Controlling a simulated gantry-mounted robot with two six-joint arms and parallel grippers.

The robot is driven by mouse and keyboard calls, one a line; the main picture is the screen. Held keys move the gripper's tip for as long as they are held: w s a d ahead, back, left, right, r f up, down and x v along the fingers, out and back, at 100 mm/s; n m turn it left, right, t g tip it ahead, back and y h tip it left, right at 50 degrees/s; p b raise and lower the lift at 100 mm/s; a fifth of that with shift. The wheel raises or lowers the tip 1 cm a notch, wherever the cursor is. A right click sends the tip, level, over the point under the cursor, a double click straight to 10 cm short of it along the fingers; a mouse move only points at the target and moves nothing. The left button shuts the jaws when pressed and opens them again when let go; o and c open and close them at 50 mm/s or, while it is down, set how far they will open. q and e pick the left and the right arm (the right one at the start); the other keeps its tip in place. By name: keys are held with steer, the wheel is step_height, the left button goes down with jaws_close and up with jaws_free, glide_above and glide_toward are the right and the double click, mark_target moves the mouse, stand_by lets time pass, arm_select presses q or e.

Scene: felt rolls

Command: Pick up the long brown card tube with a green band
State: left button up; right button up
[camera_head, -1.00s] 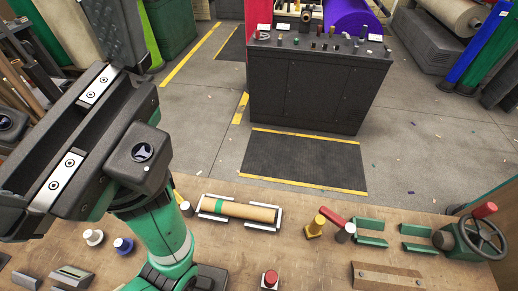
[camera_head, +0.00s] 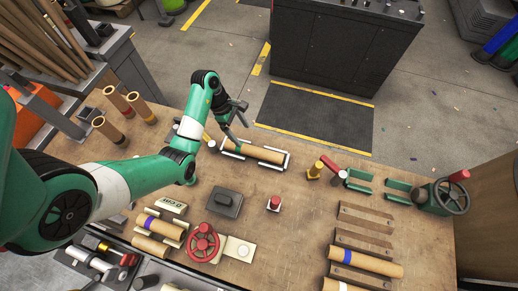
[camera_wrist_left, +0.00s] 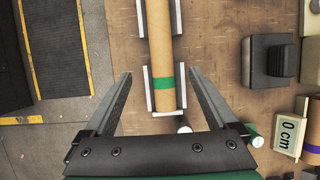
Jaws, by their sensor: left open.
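The long brown card tube with a green band (camera_head: 258,152) lies in a white-edged holder on the wooden table, across the middle of the head view. In the left wrist view the tube (camera_wrist_left: 159,35) runs upward from the centre, and its green band (camera_wrist_left: 164,82) shows near its lower end. My left gripper (camera_head: 239,136) is over the tube's left end. In the left wrist view its open, empty fingers (camera_wrist_left: 160,76) stand on both sides of the tube's line, with gaps to each side. Its height above the tube is hard to tell. My right gripper is not in view.
Several upright tubes (camera_head: 116,98) stand at the left. A purple-banded tube (camera_head: 163,226), a dark block (camera_head: 224,203) and a red-wheeled device (camera_head: 202,243) lie nearer. A red button (camera_head: 274,203) and yellow-based piece (camera_head: 315,170) are right of the tube. Bare table lies between.

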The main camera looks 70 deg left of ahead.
mark_target(251, 149)
arm_select(q)
steer(key=shift+s+a, duration=0.1)
steer(key=shift+a, duration=0.05)
steer(key=shift+f+b, duration=0.35)
steer(key=b+x, duration=0.2)
steer(key=x, duration=0.4)
steer(key=shift+r, duration=0.15)
steer(key=x, duration=0.1)
steer(key=b+x, duration=0.1)
steer(key=x, duration=0.1)
steer(key=b+x, duration=0.1)
steer(key=x, duration=0.1)
steer(key=shift+d, duration=0.4)
jaws_close()
